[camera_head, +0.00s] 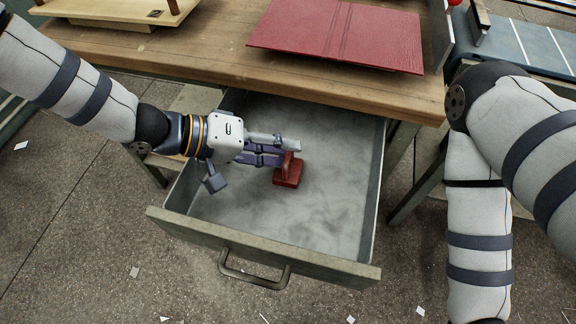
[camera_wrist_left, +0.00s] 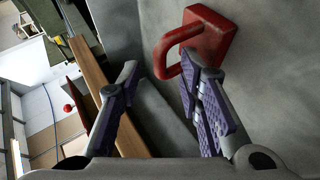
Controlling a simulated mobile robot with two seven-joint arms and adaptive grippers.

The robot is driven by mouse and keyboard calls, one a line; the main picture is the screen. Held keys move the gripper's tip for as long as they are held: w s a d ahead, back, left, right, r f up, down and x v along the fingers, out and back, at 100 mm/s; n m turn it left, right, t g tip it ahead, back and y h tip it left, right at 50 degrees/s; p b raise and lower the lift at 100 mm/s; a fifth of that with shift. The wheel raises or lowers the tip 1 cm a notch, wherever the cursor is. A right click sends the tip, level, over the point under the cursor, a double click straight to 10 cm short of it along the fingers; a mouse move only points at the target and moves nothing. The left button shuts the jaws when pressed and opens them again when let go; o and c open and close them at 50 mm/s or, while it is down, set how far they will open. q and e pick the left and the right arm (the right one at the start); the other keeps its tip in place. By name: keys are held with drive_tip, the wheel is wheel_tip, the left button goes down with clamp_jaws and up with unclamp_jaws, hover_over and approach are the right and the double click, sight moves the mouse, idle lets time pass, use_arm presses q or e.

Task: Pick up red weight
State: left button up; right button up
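The red weight (camera_head: 287,176) is a red block with a loop handle and lies in the open drawer (camera_head: 330,220). In the left wrist view the weight (camera_wrist_left: 213,36) is at the top right, with its handle reaching left between the fingertips. My left gripper (camera_head: 293,153) is inside the drawer at the handle, its fingers apart. In its wrist view the gripper (camera_wrist_left: 163,72) is open, and the right finger overlaps the lower part of the handle. I cannot tell whether it touches. My right gripper is out of view.
The wooden table (camera_head: 215,52) stands above and behind the drawer. A red folder-like board (camera_head: 340,35) lies on it. The drawer front has a metal handle (camera_head: 252,277). The rest of the drawer floor is clear. Paper scraps lie on the floor.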

use_arm(q)
clamp_jaws()
idle(0.3)
